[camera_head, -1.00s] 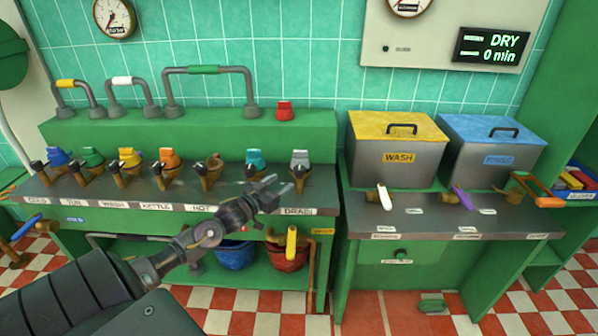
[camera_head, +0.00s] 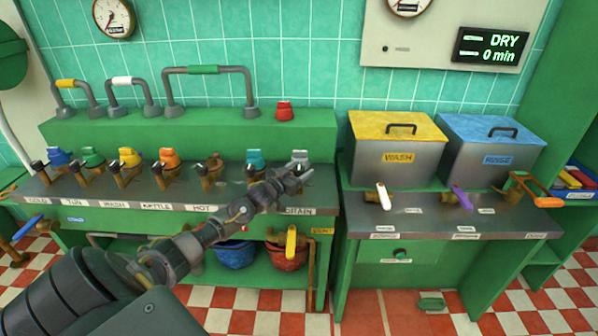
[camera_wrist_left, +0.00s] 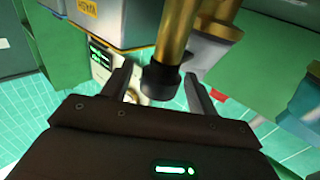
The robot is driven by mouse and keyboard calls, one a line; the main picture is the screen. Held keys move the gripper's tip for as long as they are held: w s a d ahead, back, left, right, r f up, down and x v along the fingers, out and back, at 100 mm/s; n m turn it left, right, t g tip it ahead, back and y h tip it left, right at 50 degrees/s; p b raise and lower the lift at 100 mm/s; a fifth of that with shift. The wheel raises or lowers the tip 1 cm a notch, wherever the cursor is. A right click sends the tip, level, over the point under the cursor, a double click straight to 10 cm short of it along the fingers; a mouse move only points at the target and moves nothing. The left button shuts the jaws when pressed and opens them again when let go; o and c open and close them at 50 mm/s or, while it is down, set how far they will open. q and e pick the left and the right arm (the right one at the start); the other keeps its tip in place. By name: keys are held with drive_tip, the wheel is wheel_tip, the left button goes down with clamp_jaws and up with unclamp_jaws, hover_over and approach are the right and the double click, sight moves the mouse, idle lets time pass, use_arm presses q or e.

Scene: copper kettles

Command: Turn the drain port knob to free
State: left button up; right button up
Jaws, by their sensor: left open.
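The drain port knob (camera_head: 300,156) is grey and sits on the last port at the right end of the left bench, above the DRAIN label (camera_head: 299,211). My left gripper (camera_head: 296,172) is at this port, just below and in front of the knob, and hides most of the port body. In the left wrist view the open fingers (camera_wrist_left: 160,82) stand on either side of a brass pipe with a black end (camera_wrist_left: 160,80). I cannot tell whether they touch it. My right gripper is not in view.
A teal-knobbed port (camera_head: 255,160) stands just left of the drain port, with more coloured ports along the bench. A yellow-handled valve (camera_head: 291,243) hangs below the bench edge. The WASH tank (camera_head: 398,160) and RINSE tank (camera_head: 490,160) stand to the right.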

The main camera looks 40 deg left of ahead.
use_arm(q)
drive_tip(key=c, duration=1)
drive_tip(key=n+y+p, duration=0.1)
drive_tip(key=y, duration=0.1)
drive_tip(key=shift+d+n+y+p, duration=0.15)
drive_tip(key=shift+n+y+p, duration=0.15)
drive_tip(key=shift+n, duration=0.1)
drive_tip(key=n+g+y+p, duration=0.1)
drive_tip(key=n+y, duration=0.1)
drive_tip(key=y, duration=0.1)
drive_tip(key=shift+y, duration=0.4)
drive_tip(key=shift+d+f+n+g+y, duration=0.1)
drive_tip(key=shift+n+g+y, duration=0.5)
drive_tip(key=shift+n+y, duration=0.55)
drive_tip(key=shift+n+g+y+b, duration=0.35)
drive_tip(key=shift+n+g+y, duration=0.35)
drive_tip(key=shift+y, duration=0.35)
drive_tip(key=shift+n+g+y+b, duration=0.65)
drive_tip(key=shift+n+g+y, duration=0.6)
drive_tip(key=shift+g+y, duration=0.2)
